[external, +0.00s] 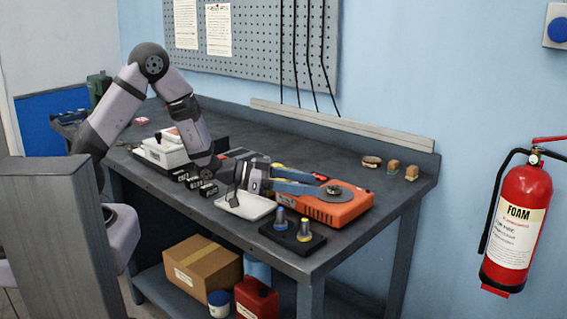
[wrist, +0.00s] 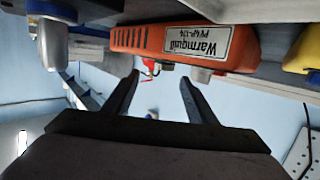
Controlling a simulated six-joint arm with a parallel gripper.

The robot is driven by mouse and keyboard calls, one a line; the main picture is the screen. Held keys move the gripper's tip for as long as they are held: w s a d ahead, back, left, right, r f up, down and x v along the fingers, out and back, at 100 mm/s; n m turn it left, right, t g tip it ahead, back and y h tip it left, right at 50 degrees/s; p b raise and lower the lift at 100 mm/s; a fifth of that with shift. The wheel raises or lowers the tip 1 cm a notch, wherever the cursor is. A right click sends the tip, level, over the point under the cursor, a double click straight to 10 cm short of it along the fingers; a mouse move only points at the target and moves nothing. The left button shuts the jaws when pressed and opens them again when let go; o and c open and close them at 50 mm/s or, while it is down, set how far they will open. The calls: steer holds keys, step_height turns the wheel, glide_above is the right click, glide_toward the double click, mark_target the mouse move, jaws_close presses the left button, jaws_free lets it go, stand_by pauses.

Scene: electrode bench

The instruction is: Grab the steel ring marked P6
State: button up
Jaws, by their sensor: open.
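I cannot read a P6 mark in either view, so I cannot say for sure which thing is the steel ring. A round grey disc (external: 342,193) with a small raised centre sits at the top of the orange device (external: 335,211). My gripper (external: 318,183) is level, pointing right, with its fingers apart close to that disc. In the wrist view my gripper (wrist: 160,77) is open with nothing seen between its fingertips. The orange device (wrist: 150,39) crosses the top there with its label upside down. The disc is not seen in that view.
A white tray (external: 258,210) lies under my wrist. Small brown-topped pieces (external: 393,166) are at the back right.

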mark_target(338, 187)
steer(key=shift+w+d+f+p, duration=0.1)
steer(key=shift+d+f+p, duration=0.25)
steer(key=shift+d, duration=0.7)
steer(key=shift+w+d+f+p, duration=0.15)
steer(key=shift+d+p, duration=0.25)
steer(key=shift+d, duration=0.6)
steer(key=shift+w+d+f+p, duration=0.15)
steer(key=shift+d+p, duration=0.25)
steer(key=shift+d, duration=0.65)
steer(key=shift+c, duration=0.3)
steer(key=c, duration=1.2)
steer(key=shift+o, duration=0.2)
steer(key=shift+r, duration=0.1)
step_height(338, 187, up, 10)
steer(key=b, duration=0.1)
